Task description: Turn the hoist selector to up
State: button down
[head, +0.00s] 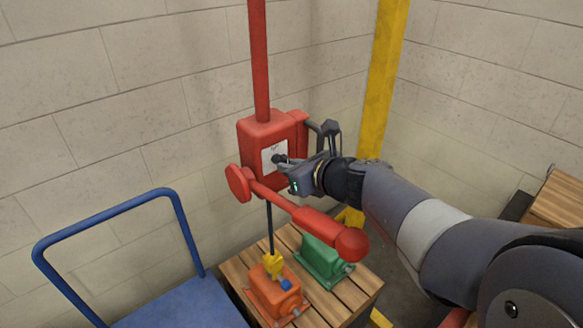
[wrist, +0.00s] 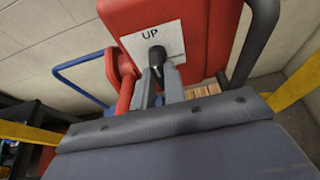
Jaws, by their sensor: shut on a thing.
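The hoist is a red box (head: 258,128) on a red pole by the wall. Its front carries a white plate (head: 267,150), marked UP in the wrist view (wrist: 172,35). The selector is a small black knob (head: 277,158) on this plate, and it also shows just under the word UP in the wrist view (wrist: 157,52). My gripper (head: 285,162) reaches in from the right and is shut on the knob. Its two grey fingers (wrist: 158,82) hide the knob's lower part in the wrist view. I cannot tell exactly which way the knob points.
A yellow hook (head: 273,264) hangs at an orange motor (head: 275,293), beside a green motor (head: 325,258) on a wooden pallet (head: 355,290). A blue cart (head: 185,305) stands left, a yellow post (head: 383,80) behind.

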jog(key=c, duration=1.5)
grip_release()
jog(key=shift+o, duration=0.2)
jog(key=p+v, duration=0.1)
jog(key=v, duration=0.9)
jog(key=shift+s+d+r, duration=0.15)
jog(key=shift+s, duration=0.15)
jog(key=x, duration=1)
jog(key=shift+w+b, duration=0.35)
jog(key=shift+b, duration=0.1)
